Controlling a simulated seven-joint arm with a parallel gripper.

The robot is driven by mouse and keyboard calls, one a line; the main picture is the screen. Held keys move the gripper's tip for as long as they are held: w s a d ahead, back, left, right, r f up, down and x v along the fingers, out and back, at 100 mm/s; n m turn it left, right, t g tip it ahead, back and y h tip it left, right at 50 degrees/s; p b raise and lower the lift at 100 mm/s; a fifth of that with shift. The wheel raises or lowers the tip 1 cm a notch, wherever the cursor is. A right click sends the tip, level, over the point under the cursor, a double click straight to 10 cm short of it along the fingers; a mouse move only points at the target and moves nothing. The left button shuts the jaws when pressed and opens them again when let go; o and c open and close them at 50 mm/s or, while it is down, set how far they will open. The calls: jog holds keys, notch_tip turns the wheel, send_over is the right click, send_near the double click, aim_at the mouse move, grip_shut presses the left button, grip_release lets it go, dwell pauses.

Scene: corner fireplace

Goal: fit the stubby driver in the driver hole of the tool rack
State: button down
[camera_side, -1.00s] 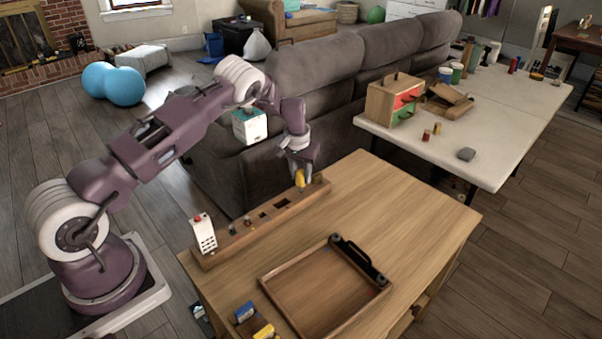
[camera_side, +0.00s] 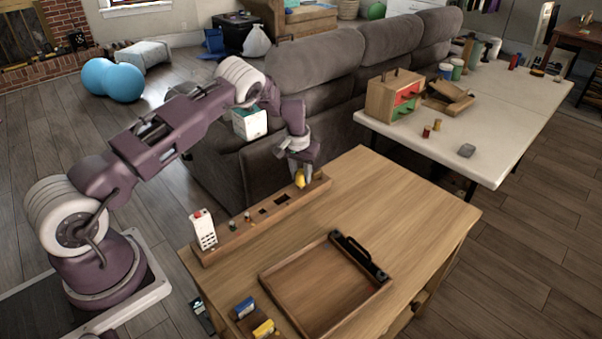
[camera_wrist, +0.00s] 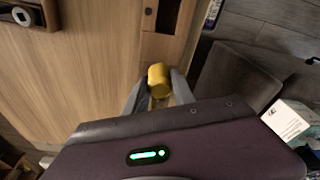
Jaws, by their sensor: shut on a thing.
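The stubby driver (camera_side: 299,179) shows as a short yellow handle between the fingertips of my gripper (camera_side: 304,176). In the wrist view the yellow handle (camera_wrist: 158,78) sits between the two grey fingers of my gripper (camera_wrist: 158,92), which are shut on it. The tool rack (camera_side: 240,238) is a long wooden bar along the back left edge of the wooden table. My gripper is over the rack's far right end. The driver's lower end and the hole below it are hidden, so I cannot tell whether it is in the hole. In the wrist view part of the rack (camera_wrist: 166,48) shows beyond the handle.
A white block with a red top (camera_side: 203,228) and small items stand in the rack's left part. A wooden tray (camera_side: 298,309) with a black handle lies on the table. Blue and yellow boxes (camera_side: 263,328) are at the front. The table's right part is clear.

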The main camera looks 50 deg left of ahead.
jog(key=shift+f, duration=0.7)
jog(key=c, duration=1)
grip_release()
